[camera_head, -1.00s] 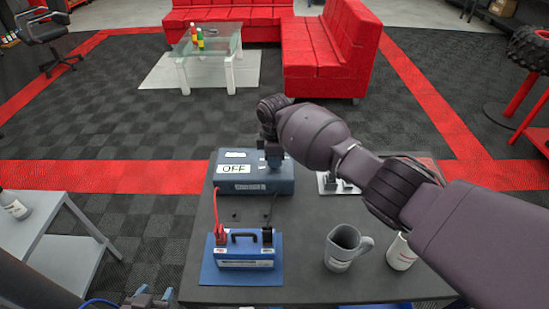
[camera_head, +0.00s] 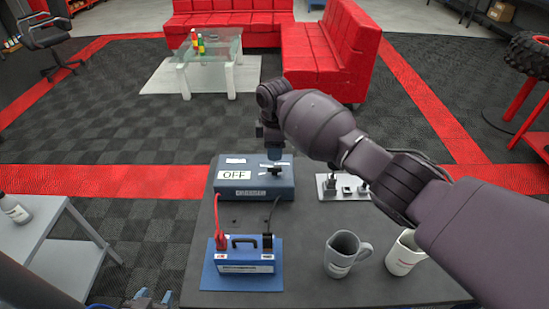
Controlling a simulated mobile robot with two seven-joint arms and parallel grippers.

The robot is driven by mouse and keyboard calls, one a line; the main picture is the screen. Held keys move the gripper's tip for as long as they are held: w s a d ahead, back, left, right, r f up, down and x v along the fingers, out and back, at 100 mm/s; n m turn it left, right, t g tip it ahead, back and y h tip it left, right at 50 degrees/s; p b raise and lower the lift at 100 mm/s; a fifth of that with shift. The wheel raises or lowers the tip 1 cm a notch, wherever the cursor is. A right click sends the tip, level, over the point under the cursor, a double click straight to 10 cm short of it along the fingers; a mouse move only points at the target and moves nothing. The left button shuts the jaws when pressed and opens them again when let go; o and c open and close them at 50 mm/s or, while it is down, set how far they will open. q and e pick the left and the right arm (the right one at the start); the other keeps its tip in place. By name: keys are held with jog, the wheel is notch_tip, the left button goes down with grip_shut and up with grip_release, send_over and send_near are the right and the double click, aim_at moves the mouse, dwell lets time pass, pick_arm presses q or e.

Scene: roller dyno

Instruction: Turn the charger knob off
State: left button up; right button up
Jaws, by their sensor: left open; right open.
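The grey-blue charger (camera_head: 254,192) stands at the back of the dark table, with a white OFF label (camera_head: 235,175) on its top left. Its black knob (camera_head: 273,170) sits on a white plate on the top right and lies roughly sideways. My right gripper (camera_head: 271,154) is open and empty just above and behind the knob, seemingly apart from it. The arm hides part of the fingers. My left gripper (camera_head: 148,299) shows only in part at the bottom edge, open, far from the charger.
A blue battery (camera_head: 243,267) with red and black clamps stands in front of the charger on a blue mat. A grey mug (camera_head: 342,256), a white cup (camera_head: 402,258) and a socket plate (camera_head: 343,187) are to the right. A grey side table (camera_head: 70,262) is at left.

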aim_at(275, 167)
jog(key=shift+r, duration=2.15)
